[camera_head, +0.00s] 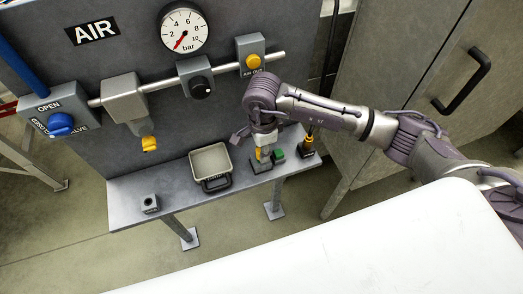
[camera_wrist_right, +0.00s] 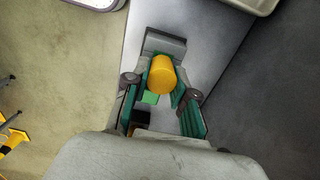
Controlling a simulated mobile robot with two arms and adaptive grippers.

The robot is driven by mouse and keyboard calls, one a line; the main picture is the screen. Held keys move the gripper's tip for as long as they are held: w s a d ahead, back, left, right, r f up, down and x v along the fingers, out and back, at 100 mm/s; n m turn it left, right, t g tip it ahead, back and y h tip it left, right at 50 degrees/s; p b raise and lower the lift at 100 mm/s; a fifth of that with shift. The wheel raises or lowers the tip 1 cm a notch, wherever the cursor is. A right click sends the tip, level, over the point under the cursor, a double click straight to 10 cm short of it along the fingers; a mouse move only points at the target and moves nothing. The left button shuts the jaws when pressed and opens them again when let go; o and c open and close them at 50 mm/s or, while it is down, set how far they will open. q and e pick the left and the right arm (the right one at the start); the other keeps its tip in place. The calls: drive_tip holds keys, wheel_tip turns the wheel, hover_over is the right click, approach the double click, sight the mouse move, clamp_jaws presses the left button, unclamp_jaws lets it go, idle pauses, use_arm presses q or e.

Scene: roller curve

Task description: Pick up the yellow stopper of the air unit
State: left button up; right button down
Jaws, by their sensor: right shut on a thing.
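My right gripper (camera_head: 265,150) reaches down over the shelf of the air unit. In the right wrist view its green-padded fingers (camera_wrist_right: 161,92) are closed around the yellow stopper (camera_wrist_right: 161,74), a short rounded cylinder. A small grey block (camera_wrist_right: 165,43) lies just beyond and below the stopper. I cannot tell whether the stopper touches it. My left gripper is not in view.
Above are a gauge (camera_head: 184,31), a black knob (camera_head: 201,87) and a yellow button (camera_head: 253,61). A white surface (camera_head: 330,250) lies in front.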

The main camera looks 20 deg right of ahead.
drive_tip(key=shift+r, duration=0.1)
drive_tip(key=shift+w+r, duration=0.1)
drive_tip(key=shift+r, duration=0.15)
drive_tip(key=r+b, duration=0.1)
drive_tip(key=r, duration=0.1)
drive_tip(key=r+b, duration=0.1)
drive_tip(key=shift+d+r+b, duration=0.2)
drive_tip(key=shift+d+b, duration=0.1)
drive_tip(key=shift+b, duration=0.05)
drive_tip(key=s+d+r+b, duration=0.45)
drive_tip(key=d+r, duration=0.25)
drive_tip(key=d, duration=0.3)
drive_tip(key=w+a+f+b, duration=0.3)
drive_tip(key=a+f+b, duration=0.2)
drive_tip(key=a, duration=0.4)
drive_tip(key=shift+w+a, duration=0.15)
drive_tip(key=shift+w, duration=0.2)
idle(0.7)
drive_tip(key=shift+f, duration=0.1)
